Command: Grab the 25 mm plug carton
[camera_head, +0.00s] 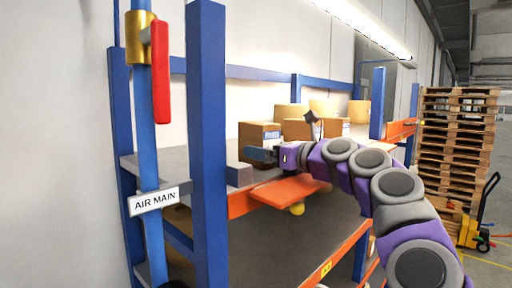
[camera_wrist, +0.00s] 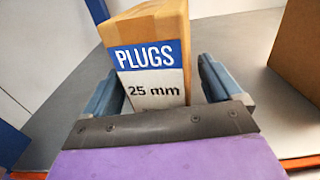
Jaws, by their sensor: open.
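The 25 mm plug carton (camera_wrist: 152,70) is a brown box with a blue and white label reading "PLUGS 25 mm". It stands on the grey shelf, slightly turned, and fills the middle of the wrist view. In the head view the carton (camera_head: 256,135) is behind my gripper (camera_head: 262,154). In the wrist view my gripper (camera_wrist: 160,85) is open, with one blue-grey finger on each side of the carton's lower part. The carton's base is hidden by the gripper body.
Another brown carton (camera_wrist: 299,50) stands to the right. More cartons (camera_head: 298,129) and rolls (camera_head: 290,112) sit farther along the shelf. A blue upright (camera_head: 207,150), an orange panel (camera_head: 288,189) and the "AIR MAIN" pipe (camera_head: 154,201) are near the arm's left side.

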